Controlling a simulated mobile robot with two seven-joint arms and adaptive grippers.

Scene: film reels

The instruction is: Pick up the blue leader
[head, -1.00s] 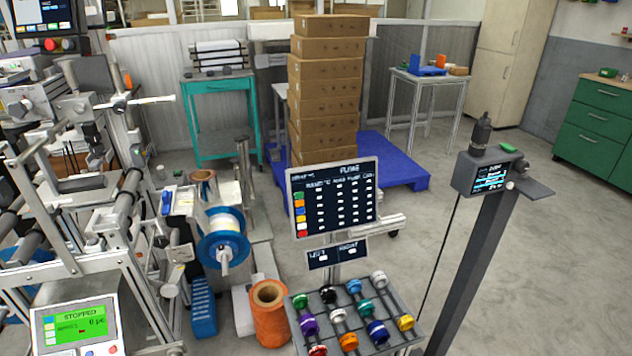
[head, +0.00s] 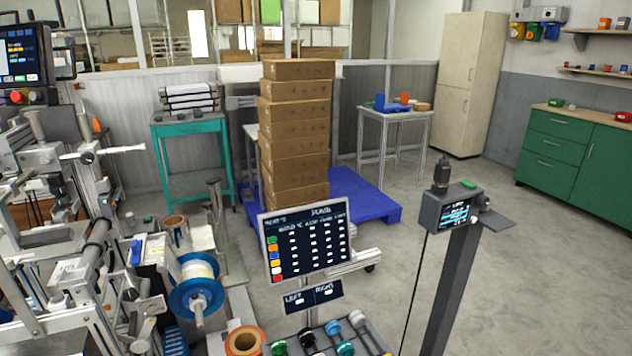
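A small blue-topped piece (head: 332,327), which may be the blue leader, sits in the back row of a grey tray at the bottom edge of the head view. Beside it in that row are a green piece (head: 279,347), a black piece (head: 306,338) and a white piece (head: 357,317). A teal piece (head: 345,348) is just in front of it. The front of the tray is cut off by the frame. Neither of my grippers is in view.
A sign board (head: 305,244) with a colour chart stands behind the tray. A post with a small screen (head: 456,215) stands to the right. A machine with a blue-flanged reel (head: 197,290) and an orange roll (head: 243,342) are left. Floor at right is clear.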

